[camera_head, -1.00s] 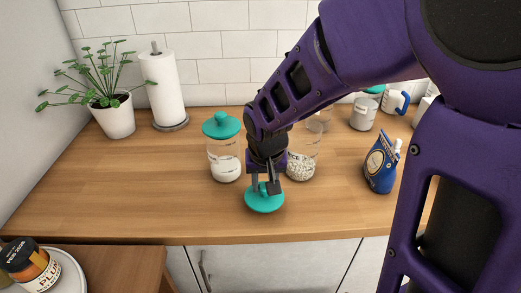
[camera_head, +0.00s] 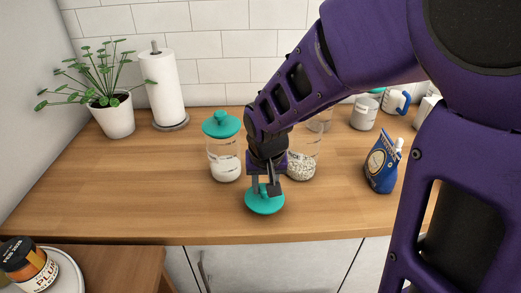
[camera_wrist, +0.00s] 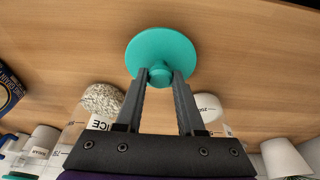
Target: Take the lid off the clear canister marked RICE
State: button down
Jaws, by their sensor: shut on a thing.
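My gripper (camera_head: 266,187) is shut on the knob of a teal lid (camera_head: 264,204), low at the front of the counter. In the wrist view the fingers (camera_wrist: 160,78) close on the knob, with the teal lid disc (camera_wrist: 160,47) flat beyond them. I cannot tell whether the lid touches the counter. The clear canister of pale grains (camera_head: 302,169) stands upright behind and right of my gripper, partly hidden by my arm. The wrist view shows this canister (camera_wrist: 101,101) with the letters "ICE" visible and no lid over the grains.
Another clear canister (camera_head: 224,160) with white contents and a teal lid stands just left of my gripper. A blue pouch (camera_head: 381,164) stands right, with a canister (camera_head: 363,114) and mug (camera_head: 395,101) behind. A paper towel roll (camera_head: 165,90) and plant (camera_head: 112,115) stand back left. The left front counter is clear.

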jog(key=shift+f+b, duration=0.5)
jog(key=shift+f, duration=0.2)
jog(key=shift+c, duration=2.2)
grip_release()
jog(key=shift+r, duration=0.1)
